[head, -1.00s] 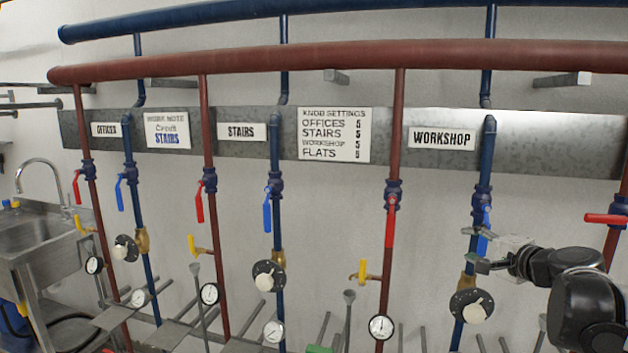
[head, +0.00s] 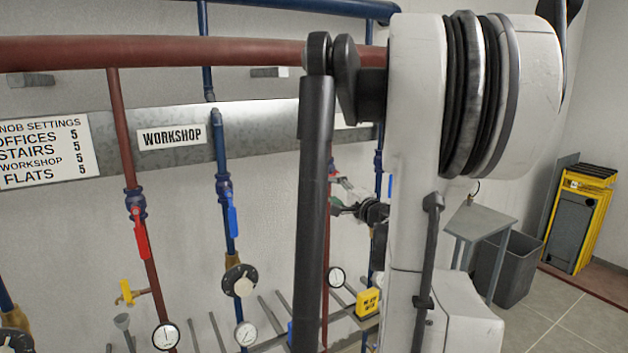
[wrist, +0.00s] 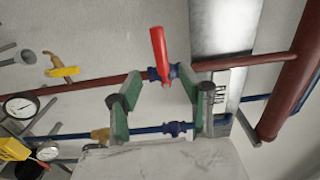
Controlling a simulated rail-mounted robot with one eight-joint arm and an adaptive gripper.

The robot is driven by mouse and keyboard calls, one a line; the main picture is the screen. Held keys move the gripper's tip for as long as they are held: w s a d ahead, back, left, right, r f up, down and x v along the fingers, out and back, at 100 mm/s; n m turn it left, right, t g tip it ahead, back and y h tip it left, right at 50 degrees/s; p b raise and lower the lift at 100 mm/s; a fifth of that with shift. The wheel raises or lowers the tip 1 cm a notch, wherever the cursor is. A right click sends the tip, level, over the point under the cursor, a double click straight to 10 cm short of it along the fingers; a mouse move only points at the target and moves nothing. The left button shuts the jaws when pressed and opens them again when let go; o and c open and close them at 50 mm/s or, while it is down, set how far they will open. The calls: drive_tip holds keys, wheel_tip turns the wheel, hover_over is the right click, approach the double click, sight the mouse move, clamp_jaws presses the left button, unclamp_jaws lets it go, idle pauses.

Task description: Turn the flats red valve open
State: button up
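The red valve handle (wrist: 160,52) shows in the wrist view on a red pipe, with a dark blue valve body (wrist: 168,74) at its base. The handle stands crosswise to the pipe. A partly hidden label (wrist: 222,90) beside this pipe seems to read FLATS. My gripper (wrist: 158,84) is open, with green-padded fingers spread to either side below the handle in the picture. Nothing is seen held between them. In the head view my gripper (head: 350,202) is near the red pipe right of the WORKSHOP sign (head: 172,136). My arm hides most of that valve.
A blue pipe with a blue valve (wrist: 176,127) runs beside the red pipe. A grey table (head: 480,222) and bin (head: 507,268) stand at right, with open floor.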

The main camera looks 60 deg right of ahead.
sight(318, 181)
drive_tip(key=x, duration=1.1)
drive_tip(key=shift+w+d+p, duration=0.1)
drive_tip(key=shift+p, duration=0.25)
drive_tip(key=shift+c, duration=0.5)
clamp_jaws()
